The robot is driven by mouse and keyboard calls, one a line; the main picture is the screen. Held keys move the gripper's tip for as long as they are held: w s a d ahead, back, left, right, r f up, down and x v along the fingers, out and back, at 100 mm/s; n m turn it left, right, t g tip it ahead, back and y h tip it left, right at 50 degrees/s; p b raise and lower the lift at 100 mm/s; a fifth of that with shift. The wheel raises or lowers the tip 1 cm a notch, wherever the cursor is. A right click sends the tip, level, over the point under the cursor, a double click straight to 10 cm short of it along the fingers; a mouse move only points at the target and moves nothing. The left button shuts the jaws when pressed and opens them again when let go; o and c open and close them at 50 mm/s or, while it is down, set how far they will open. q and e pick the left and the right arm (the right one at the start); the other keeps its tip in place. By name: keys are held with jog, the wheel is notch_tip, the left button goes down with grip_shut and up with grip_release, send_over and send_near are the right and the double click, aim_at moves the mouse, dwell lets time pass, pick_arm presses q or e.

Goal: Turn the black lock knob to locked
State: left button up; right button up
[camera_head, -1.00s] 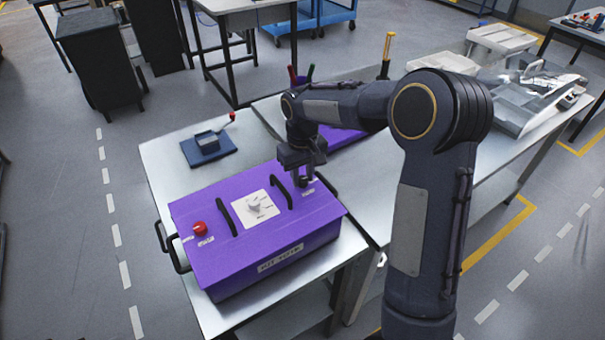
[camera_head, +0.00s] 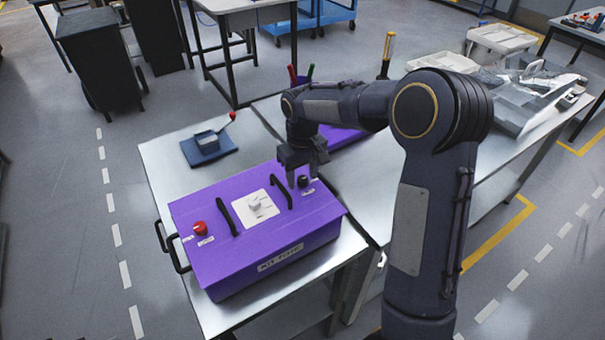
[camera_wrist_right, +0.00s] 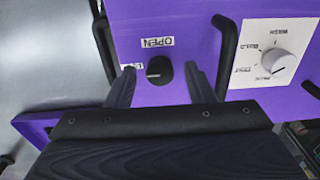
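The black lock knob (camera_head: 303,182) is on the purple box's top, near its far right edge. In the right wrist view the knob (camera_wrist_right: 158,70) has a pale pointer line running left, toward a small label mostly hidden by a finger. An "OPEN" label (camera_wrist_right: 157,42) is above the knob in that view. My right gripper (camera_head: 303,174) is open over the knob. In the wrist view its fingers (camera_wrist_right: 160,69) lie on either side of the knob, with visible gaps. My left gripper is out of view.
The purple box (camera_head: 265,242) also carries two black handles, a white dial (camera_head: 254,203) on a pale plate, and a red button (camera_head: 200,228). One handle (camera_wrist_right: 226,50) is close beside a finger. A blue block with a red-tipped lever (camera_head: 208,143) stands behind on the table.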

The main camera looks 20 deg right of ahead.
aim_at(302, 179)
notch_tip(302, 179, up, 7)
jog(key=shift+f+b, duration=0.15)
jog(key=shift+b, duration=0.2)
jog(key=shift+r, duration=0.55)
jog(key=shift+s, duration=0.1)
jog(key=s+r+m+t+y, duration=0.1)
jog(key=s+r+t+y, duration=0.2)
jog(key=s, duration=1.2)
jog(key=s+a+f+m+t, duration=0.1)
jog(key=s+f, duration=0.1)
jog(key=s, duration=0.4)
jog(key=s+a+f+m+t, duration=0.1)
jog(key=s+a, duration=0.1)
jog(key=s, duration=0.4)
jog(key=shift+s+a+f+t+y, duration=0.25)
jog(key=shift+f+t+y, duration=0.05)
jog(key=shift+f+y, duration=0.1)
